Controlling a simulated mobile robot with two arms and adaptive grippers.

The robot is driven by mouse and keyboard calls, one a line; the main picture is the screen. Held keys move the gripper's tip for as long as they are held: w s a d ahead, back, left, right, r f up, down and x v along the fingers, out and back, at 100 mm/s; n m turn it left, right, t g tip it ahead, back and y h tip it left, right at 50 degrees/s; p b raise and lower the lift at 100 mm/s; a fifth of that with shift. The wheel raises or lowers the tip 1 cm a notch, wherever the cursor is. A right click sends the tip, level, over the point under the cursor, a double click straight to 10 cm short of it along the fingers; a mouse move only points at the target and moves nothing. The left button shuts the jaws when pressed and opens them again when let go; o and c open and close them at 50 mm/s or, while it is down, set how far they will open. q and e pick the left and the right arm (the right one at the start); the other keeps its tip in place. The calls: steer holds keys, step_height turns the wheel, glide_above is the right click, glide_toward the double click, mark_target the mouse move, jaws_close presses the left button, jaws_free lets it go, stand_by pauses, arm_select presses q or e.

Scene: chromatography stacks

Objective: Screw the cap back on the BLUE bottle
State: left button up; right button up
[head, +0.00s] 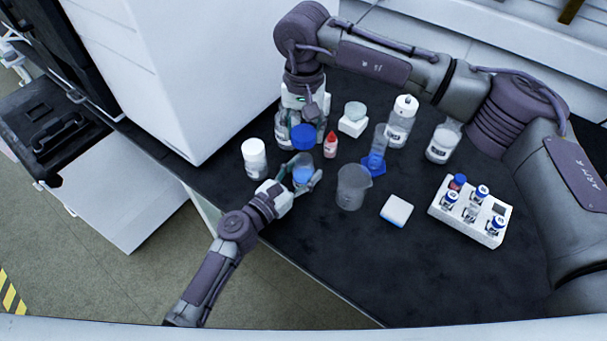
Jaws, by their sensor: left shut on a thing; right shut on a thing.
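The blue bottle (303,175), a small clear vessel with blue contents, stands near the table's front left edge. My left gripper (300,184) is shut on it, its fingers around the sides. A blue cap (303,137) shows just behind and above the bottle, apart from it in the picture. My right gripper (304,118) points down from above and appears shut on this cap. Its fingertips are partly hidden, so the contact is not clear. Clear glass (282,128) shows behind the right gripper; its full shape is hidden.
A white-capped jar (255,158) stands left, a red-tipped dropper bottle (330,146) close right. A beaker (352,187), blue-based cylinder (377,152), blue-white block (396,210) and vial rack (468,220) stand further right. The front right of the dark table (400,275) is clear.

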mark_target(303, 155)
arm_select(q)
jaws_close()
arm_select(e)
steer(key=shift+f, duration=2.5)
steer(key=shift+f, duration=0.9)
steer(key=shift+f, duration=0.55)
